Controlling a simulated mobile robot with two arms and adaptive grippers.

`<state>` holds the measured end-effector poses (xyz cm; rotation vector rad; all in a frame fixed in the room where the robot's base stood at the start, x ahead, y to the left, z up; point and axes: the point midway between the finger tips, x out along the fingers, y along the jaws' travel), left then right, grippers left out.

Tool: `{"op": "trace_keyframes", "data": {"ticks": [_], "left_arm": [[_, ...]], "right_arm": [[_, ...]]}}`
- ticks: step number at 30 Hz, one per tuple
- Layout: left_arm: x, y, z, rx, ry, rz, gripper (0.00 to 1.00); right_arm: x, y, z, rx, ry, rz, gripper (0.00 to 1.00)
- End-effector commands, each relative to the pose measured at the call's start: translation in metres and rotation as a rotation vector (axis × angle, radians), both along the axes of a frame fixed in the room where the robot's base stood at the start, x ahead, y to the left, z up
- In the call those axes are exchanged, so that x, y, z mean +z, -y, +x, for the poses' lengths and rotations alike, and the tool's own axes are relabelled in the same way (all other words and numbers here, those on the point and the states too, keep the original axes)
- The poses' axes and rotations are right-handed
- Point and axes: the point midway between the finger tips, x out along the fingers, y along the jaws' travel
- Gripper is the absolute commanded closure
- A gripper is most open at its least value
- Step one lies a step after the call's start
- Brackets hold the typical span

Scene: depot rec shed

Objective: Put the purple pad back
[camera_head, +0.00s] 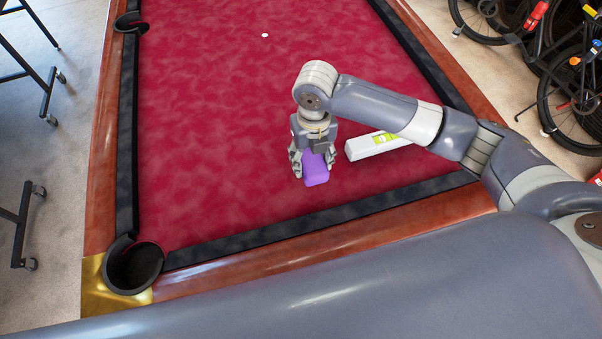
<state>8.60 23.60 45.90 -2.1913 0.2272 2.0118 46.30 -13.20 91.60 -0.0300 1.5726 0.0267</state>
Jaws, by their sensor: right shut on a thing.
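The purple pad (316,173) is a small rounded block over the red cloth of the pool table (220,110), near its front rail. My right gripper (312,165) points down with its fingers on both sides of the pad and is shut on it. I cannot tell whether the pad touches the cloth. The upper part of the pad is partly hidden by the gripper. My left gripper does not show.
A white box with a yellow-green label (368,146) lies right of the pad, partly behind my right arm. A small white ball (265,35) is farther back. A corner pocket (134,266) is at front left. Bicycles (560,60) stand at right. The cloth left is clear.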

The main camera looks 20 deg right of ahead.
Motion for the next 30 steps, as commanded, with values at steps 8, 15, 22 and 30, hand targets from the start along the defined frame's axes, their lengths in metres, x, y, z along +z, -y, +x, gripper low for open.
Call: {"op": "trace_keyframes", "data": {"ticks": [8, 15, 22, 30], "left_arm": [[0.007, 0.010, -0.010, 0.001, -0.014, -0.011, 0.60], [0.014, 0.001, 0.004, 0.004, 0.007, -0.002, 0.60], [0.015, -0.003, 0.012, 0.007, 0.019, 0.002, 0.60], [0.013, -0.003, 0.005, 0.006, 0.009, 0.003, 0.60]], "right_arm": [[-0.037, -0.001, 0.000, -0.001, -0.001, 0.001, 0.70], [-0.065, 0.000, -0.001, -0.002, -0.004, -0.001, 0.70], [-0.075, 0.000, 0.000, -0.001, 0.001, 0.000, 0.70], [-0.078, 0.000, 0.000, -0.001, 0.001, 0.000, 0.37]]}}
